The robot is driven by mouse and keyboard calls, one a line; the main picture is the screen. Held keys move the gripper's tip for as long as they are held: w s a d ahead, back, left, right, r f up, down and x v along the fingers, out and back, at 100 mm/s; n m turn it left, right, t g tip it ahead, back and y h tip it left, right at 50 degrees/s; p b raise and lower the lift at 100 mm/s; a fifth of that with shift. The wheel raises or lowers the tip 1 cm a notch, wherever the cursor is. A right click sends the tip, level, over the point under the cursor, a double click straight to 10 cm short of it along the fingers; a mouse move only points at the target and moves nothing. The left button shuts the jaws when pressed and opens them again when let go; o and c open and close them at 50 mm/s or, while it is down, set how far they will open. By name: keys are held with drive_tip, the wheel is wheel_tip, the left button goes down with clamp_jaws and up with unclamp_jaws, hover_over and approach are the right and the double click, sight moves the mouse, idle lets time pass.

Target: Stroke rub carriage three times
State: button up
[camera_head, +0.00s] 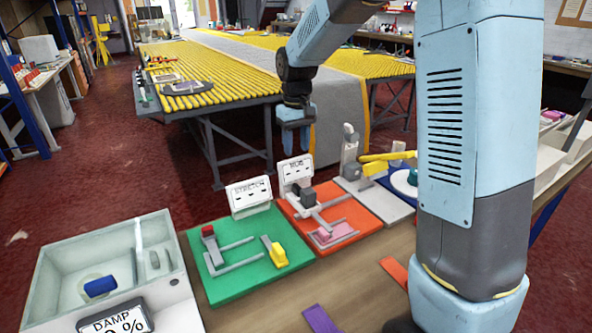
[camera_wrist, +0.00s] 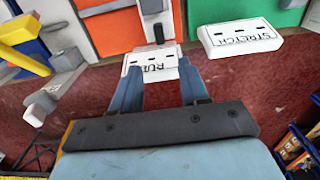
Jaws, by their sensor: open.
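The rub station is an orange board (camera_head: 356,212) with a tilted white sign marked RUB (camera_head: 296,170) at its back edge. On it are a dark grey block (camera_head: 308,197), which looks like the rub carriage, light grey rails and a pink pad (camera_head: 335,234). My gripper (camera_head: 295,146) is open and empty above and behind the RUB sign, fingers pointing down. In the wrist view the RUB sign (camera_wrist: 150,61) shows upside down between the fingertips (camera_wrist: 158,72). A grey part with a black knob (camera_wrist: 158,34) stands beyond it on the orange board (camera_wrist: 108,30). The fingers look apart from the carriage.
A green board (camera_head: 232,287) with the STRETCH sign (camera_head: 249,194) lies left of the rub station. A damp bin (camera_head: 62,258) stands farther left. A grey board with a yellow lever (camera_head: 374,168) lies right. A yellow roller table (camera_head: 205,70) stands behind.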

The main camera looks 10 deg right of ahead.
sight(297, 185)
wheel_tip(297, 185, down, 13)
drive_tip(key=shift+f, duration=0.15)
idle(0.4)
clamp_jaws()
idle(0.4)
